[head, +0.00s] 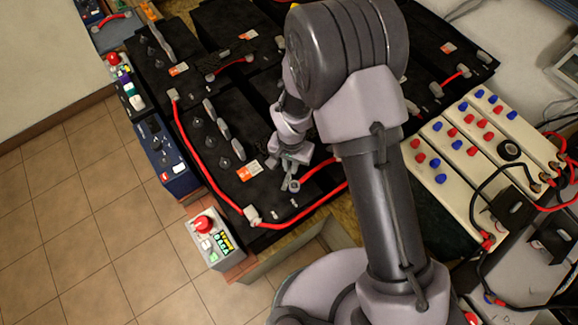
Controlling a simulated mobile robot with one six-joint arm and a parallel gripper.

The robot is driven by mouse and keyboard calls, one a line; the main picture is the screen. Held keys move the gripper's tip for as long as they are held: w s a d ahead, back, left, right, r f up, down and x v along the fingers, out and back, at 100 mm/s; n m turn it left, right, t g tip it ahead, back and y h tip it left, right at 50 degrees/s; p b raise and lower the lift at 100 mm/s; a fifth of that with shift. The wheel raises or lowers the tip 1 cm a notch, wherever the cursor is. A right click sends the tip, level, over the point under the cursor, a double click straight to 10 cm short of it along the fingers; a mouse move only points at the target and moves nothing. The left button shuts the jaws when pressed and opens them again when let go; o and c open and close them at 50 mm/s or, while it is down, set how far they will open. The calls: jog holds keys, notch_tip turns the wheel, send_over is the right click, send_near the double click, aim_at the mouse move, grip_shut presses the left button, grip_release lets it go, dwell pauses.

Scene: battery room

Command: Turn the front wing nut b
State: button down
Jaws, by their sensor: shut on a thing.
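My gripper (291,174) points down at the front part of a black battery (236,131), beside a cable lug with a red cable (321,171). It is shut on a small metal piece at this terminal, the front wing nut (293,186) as far as I can tell. The fingers hide most of the nut, and its turn angle is too small to make out. My own arm crosses the middle of the view and covers part of the batteries behind.
A red cable (193,152) runs along the battery's left edge to a grey terminal (252,213). A grey box with a red button (204,225) stands at the front left. White modules with red and blue caps (440,153) are on the right. Tiled floor (80,215) is clear.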

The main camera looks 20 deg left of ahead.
jog(key=m+b, duration=0.1)
jog(key=m, duration=0.2)
jog(key=shift+d+f+m+b, duration=0.1)
jog(key=shift+d+m+b, duration=0.2)
jog(key=shift+b, duration=0.05)
jog(key=shift+s+d+m+b, duration=0.15)
jog(key=shift+m+b, duration=0.25)
jog(key=shift+m, duration=0.4)
jog(key=shift+s+d+m+b, duration=0.1)
jog(key=shift+m+b, duration=0.25)
jog(key=shift+m, duration=0.45)
jog(key=c, duration=1.5)
grip_release()
jog(key=shift+r, duration=0.2)
notch_tip(320, 180, up, 17)
jog(key=p, duration=0.6)
jog(key=shift+r, duration=0.15)
